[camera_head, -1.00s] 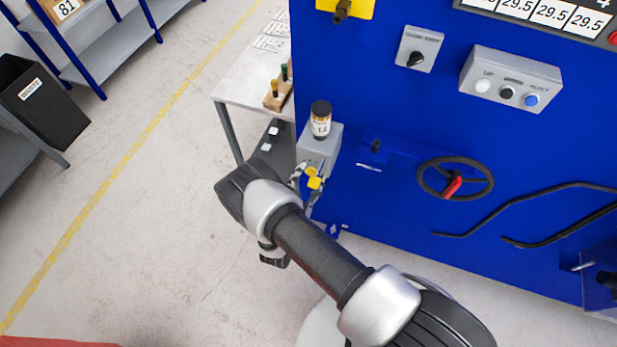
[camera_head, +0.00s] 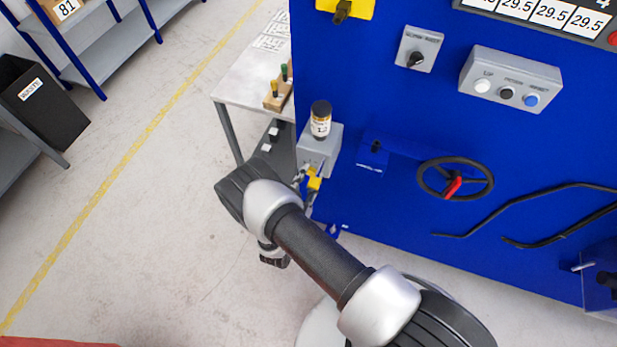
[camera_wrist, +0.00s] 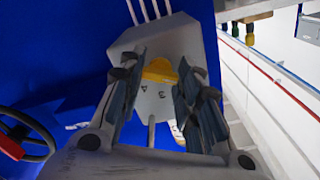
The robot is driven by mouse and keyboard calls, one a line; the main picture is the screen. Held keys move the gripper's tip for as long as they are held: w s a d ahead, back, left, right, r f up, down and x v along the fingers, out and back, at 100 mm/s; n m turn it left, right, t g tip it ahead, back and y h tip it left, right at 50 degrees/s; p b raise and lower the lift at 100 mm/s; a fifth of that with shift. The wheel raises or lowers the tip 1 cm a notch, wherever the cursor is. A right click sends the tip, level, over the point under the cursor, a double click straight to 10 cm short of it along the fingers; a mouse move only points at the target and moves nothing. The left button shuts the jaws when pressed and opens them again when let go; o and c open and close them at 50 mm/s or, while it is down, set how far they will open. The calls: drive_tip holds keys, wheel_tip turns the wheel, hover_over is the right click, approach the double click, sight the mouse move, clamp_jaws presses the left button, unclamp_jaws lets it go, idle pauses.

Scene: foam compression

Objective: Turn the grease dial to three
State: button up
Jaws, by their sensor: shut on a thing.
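The grease dial is a yellow knob (camera_head: 314,179) on the front of a grey box (camera_head: 320,146) at the left edge of the blue machine. A dark bottle with a pale label (camera_head: 320,120) stands on top of this box. My gripper (camera_wrist: 160,68) is shut on the yellow knob (camera_wrist: 158,70), with one finger on each side of it in the wrist view. The digits 3 and 4 show on the grey plate below the knob there. Other marks and the knob's pointer are hidden by the fingers or too small to read.
A grey table (camera_head: 245,85) with a small wooden rack (camera_head: 277,97) stands behind the box. The floor (camera_head: 170,230) to the left of my arm is clear.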

drive_tip(key=shift+m, duration=0.3)
drive_tip(key=shift+m+b, duration=3.05)
drive_tip(key=shift+m, duration=4.65)
drive_tip(key=o, duration=1.1)
